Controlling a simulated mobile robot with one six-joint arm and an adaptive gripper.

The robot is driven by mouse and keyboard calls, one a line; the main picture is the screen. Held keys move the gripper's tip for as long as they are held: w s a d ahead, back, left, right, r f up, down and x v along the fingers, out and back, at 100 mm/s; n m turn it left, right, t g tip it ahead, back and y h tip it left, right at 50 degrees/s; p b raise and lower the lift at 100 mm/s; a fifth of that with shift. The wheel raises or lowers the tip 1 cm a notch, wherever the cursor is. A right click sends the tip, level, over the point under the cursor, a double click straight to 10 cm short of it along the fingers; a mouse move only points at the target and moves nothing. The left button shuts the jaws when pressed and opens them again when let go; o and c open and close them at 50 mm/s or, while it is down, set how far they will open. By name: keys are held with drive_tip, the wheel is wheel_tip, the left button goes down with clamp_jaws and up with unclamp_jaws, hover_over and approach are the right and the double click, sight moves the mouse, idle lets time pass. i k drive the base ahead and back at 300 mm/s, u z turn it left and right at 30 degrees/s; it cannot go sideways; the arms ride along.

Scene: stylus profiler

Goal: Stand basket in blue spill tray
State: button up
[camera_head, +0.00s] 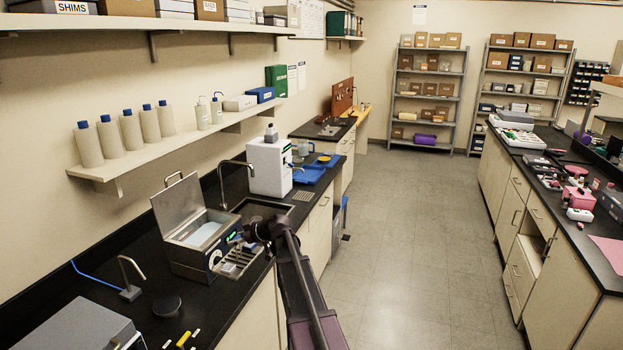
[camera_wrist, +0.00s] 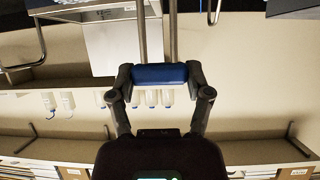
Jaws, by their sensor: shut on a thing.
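My gripper (camera_head: 240,236) is at the front right of the open steel bath (camera_head: 188,262) on the left counter. In the wrist view my gripper (camera_wrist: 160,76) is shut on a blue handle grip (camera_wrist: 160,74) with two metal rods running from it, which looks like the basket's handle. The basket's body is out of the wrist view. In the head view a slotted metal holder (camera_head: 241,259) with small pale pieces shows below my gripper; I cannot tell if this is the basket. The blue spill tray (camera_head: 309,174) lies farther back on the same counter, right of the white dispenser.
A white dispenser (camera_head: 269,167), a sink (camera_head: 262,210) and a curved tap (camera_head: 222,180) stand between the bath and the blue tray. The bath's raised lid (camera_head: 180,205) is behind it. A shelf (camera_head: 165,148) with bottles overhangs the counter. The floor aisle (camera_head: 415,240) is clear.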

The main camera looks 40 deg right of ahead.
sight(309, 177)
drive_tip(key=z, duration=2.9)
drive_tip(key=i, duration=0.95)
drive_tip(key=u, duration=0.1)
